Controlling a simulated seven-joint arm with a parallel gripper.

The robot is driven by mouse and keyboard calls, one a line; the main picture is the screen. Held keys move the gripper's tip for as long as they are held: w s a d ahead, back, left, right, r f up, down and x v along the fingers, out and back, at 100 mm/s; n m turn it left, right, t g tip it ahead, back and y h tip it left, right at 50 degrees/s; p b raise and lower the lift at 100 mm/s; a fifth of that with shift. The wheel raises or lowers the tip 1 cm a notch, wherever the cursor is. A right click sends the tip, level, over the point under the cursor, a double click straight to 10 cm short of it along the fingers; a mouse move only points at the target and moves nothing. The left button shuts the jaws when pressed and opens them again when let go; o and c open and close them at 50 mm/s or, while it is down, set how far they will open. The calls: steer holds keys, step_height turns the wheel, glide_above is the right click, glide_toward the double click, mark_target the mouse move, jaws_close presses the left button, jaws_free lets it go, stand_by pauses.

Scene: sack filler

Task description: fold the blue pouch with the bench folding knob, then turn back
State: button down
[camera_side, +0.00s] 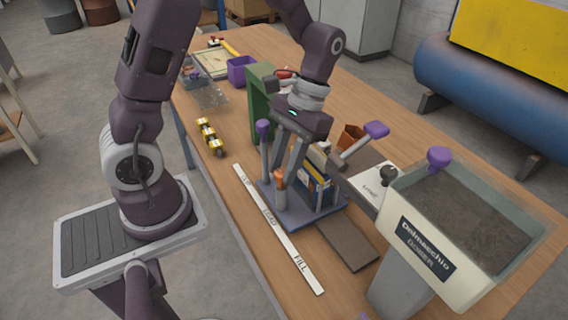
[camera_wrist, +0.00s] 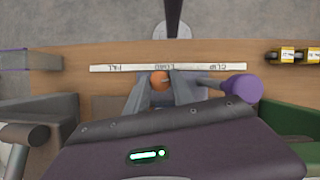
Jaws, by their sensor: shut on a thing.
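An orange-topped knob (camera_side: 279,179) stands on the blue-grey base plate (camera_side: 268,197) on the bench. It also shows in the wrist view (camera_wrist: 159,79). My gripper (camera_side: 284,172) points down with its fingers at either side of this knob, shut on it; in the wrist view my gripper (camera_wrist: 160,88) straddles it. The blue pouch (camera_side: 317,190), with yellow and white on it, stands upright on the plate just right of my fingers. Its upper part is partly hidden by my gripper, so I cannot tell its fold. The wrist view does not clearly show the pouch.
A purple-topped lever (camera_side: 263,128) stands close left of my gripper, and a purple paddle handle (camera_side: 375,130) rises at right. A green upright panel (camera_side: 262,100) is behind. A soil-filled hopper (camera_side: 460,220) stands at right. A white labelled strip (camera_side: 276,228) lies in front.

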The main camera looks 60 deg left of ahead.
steer(key=n+h, duration=0.1)
steer(key=n, duration=0.2)
steer(key=shift+a+n+t, duration=0.1)
steer(key=shift+n+t, duration=0.2)
steer(key=n, duration=0.2)
steer(key=n+t+h, duration=0.1)
steer(key=n, duration=0.1)
steer(key=shift+s+n+h, duration=0.1)
steer(key=shift+n+h, duration=0.2)
steer(key=n+t, duration=0.1)
steer(key=n, duration=0.2)
steer(key=shift+s+a+h, duration=0.1)
steer(key=shift+h, duration=0.3)
steer(key=shift+s+n+t, duration=0.1)
steer(key=shift+n+t, duration=0.8)
steer(key=shift+n, duration=1.2)
steer(key=c, duration=1.1)
jaws_free()
steer(key=shift+r, duration=0.1)
steer(key=r, duration=0.6)
steer(key=a+r, duration=0.1)
steer(key=r, duration=0.2)
steer(key=shift+a+r, duration=0.1)
steer(key=shift+r, duration=0.25)
